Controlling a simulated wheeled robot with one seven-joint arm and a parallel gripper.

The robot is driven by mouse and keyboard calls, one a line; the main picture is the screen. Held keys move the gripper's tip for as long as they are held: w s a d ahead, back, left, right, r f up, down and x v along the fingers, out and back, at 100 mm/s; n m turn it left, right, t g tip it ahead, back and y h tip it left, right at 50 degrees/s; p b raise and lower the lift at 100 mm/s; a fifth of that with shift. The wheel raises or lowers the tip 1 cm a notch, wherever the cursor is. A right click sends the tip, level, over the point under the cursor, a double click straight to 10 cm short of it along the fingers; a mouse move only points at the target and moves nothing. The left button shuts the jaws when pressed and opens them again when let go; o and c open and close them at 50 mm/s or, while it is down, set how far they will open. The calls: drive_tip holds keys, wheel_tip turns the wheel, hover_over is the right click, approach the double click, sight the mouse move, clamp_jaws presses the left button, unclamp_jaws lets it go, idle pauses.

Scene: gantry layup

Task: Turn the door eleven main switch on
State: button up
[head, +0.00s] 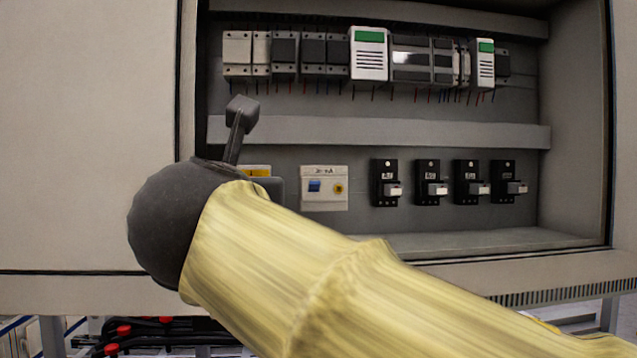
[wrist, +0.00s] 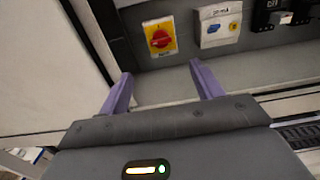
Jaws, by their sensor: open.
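The main switch is a red rotary knob (wrist: 160,38) on a yellow plate on the cabinet's back panel, near the top middle of the wrist view. Which position its handle marks is too small to tell. In the head view only the top strip of its yellow plate (head: 257,171) shows; my arm hides the rest. My gripper (wrist: 161,88) has two purple fingers, spread apart with nothing between them. They are below the knob in the wrist view and not touching it. In the head view my fingers are hidden behind my arm.
A white residual-current unit (head: 324,188) with a blue lever sits right of the switch. Several black breakers (head: 431,184) follow to the right. A row of modules (head: 368,54) runs above. The cabinet's left door (head: 85,130) and bottom ledge (head: 490,241) border the opening.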

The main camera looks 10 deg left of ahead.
drive_tip(key=p+x, duration=0.5)
drive_tip(key=x, duration=0.9)
drive_tip(key=shift+w, duration=0.3)
drive_tip(key=shift+d, duration=0.1)
drive_tip(key=c, duration=1)
